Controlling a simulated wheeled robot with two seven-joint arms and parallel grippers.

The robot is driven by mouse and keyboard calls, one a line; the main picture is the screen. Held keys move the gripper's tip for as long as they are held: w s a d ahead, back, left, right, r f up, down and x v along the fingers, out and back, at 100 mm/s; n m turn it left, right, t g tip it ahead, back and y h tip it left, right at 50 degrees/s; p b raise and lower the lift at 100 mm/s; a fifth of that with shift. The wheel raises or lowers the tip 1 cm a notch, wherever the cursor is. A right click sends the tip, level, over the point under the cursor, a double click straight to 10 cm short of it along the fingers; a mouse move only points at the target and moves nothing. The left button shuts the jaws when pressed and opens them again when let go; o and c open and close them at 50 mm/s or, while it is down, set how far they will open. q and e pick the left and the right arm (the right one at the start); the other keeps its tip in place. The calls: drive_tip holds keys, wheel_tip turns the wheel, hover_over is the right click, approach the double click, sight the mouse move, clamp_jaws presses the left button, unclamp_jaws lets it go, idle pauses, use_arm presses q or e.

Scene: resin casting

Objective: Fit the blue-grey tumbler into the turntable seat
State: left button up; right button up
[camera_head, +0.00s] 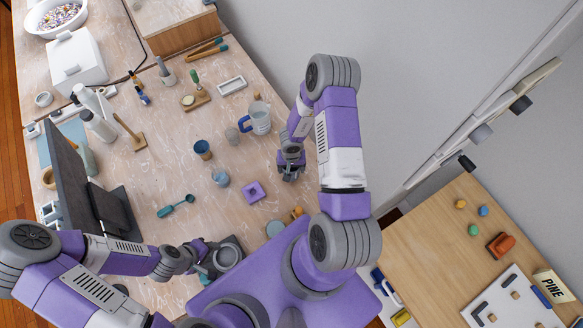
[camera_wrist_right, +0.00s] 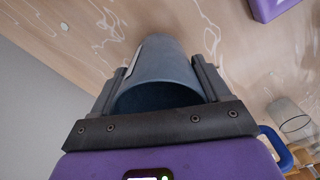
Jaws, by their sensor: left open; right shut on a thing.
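The blue-grey tumbler (camera_wrist_right: 160,72) is between the two fingers of my right gripper (camera_wrist_right: 160,85) in the right wrist view, its open mouth towards the wrist. In the head view my right gripper (camera_head: 291,172) is over the right side of the table, and I cannot make out the tumbler there. A dark grey base with a round, lighter grey top (camera_head: 228,256), which looks like the turntable, stands near the table's front edge. My left gripper (camera_head: 198,256) is open right beside it, on its left; I cannot tell whether they touch. The seat's inside is not clear.
A purple block with a hole (camera_head: 254,191) lies between my right gripper and the turntable. A blue-handled mug (camera_head: 258,118), a blue cup (camera_head: 202,149) and a small cup (camera_head: 221,178) stand nearby. A dark monitor (camera_head: 80,180) is at the left. A teal scoop (camera_head: 176,206) lies mid-table.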

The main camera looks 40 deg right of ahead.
drive_tip(key=shift+r+p, duration=1.65)
drive_tip(key=shift+p, duration=0.2)
drive_tip(key=shift+s+f, duration=0.1)
drive_tip(key=shift+s, duration=0.05)
